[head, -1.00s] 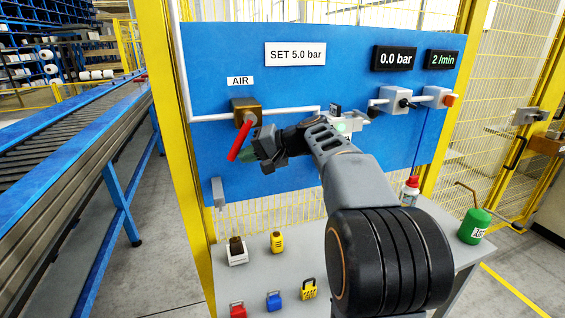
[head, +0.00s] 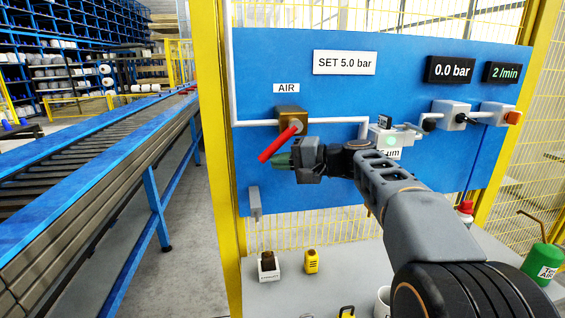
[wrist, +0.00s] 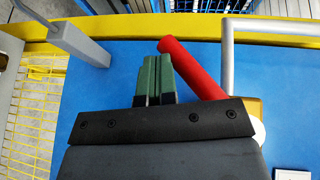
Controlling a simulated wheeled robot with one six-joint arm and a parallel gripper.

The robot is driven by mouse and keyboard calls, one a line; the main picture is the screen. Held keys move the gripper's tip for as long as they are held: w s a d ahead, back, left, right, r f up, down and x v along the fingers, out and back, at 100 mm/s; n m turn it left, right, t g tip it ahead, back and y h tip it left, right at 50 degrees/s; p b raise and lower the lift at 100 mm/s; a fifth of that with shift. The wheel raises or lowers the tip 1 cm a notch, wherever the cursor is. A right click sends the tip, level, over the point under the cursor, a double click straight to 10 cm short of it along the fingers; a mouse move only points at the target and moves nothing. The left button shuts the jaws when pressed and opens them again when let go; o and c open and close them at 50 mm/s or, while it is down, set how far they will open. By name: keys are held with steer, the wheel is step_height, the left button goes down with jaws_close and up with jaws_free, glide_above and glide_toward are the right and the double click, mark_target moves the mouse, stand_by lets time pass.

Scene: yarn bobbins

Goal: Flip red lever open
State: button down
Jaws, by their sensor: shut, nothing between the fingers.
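The red lever (head: 279,143) is mounted on the brass valve (head: 291,119) under the AIR label. It slants down and to the left from its pivot. My gripper (head: 278,160) is shut and empty, with its green fingertips just below and to the right of the lever. In the wrist view the closed green fingers (wrist: 153,78) lie beside the red lever (wrist: 186,63), close to its free end. Whether they touch it I cannot tell for sure. My gripper body hides part of the lever's root and the valve there.
The blue panel (head: 400,75) carries a white pipe (head: 340,121), a 0.0 bar display (head: 450,69) and a small grey box (head: 254,201) low at the left. A yellow post (head: 231,150) stands left of the panel. Padlocks and a mug are on the grey table below.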

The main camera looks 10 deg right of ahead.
mark_target(282, 144)
steer(key=r, duration=0.2)
steer(key=s+r, duration=0.1)
steer(key=r, duration=0.1)
steer(key=shift+r, duration=0.3)
steer(key=s+d+r, duration=0.2)
steer(key=s+r, duration=0.6)
steer(key=s, duration=0.4)
steer(key=shift+s+r+b, duration=0.2)
steer(key=shift+s+b, duration=0.15)
steer(key=shift+s, duration=0.05)
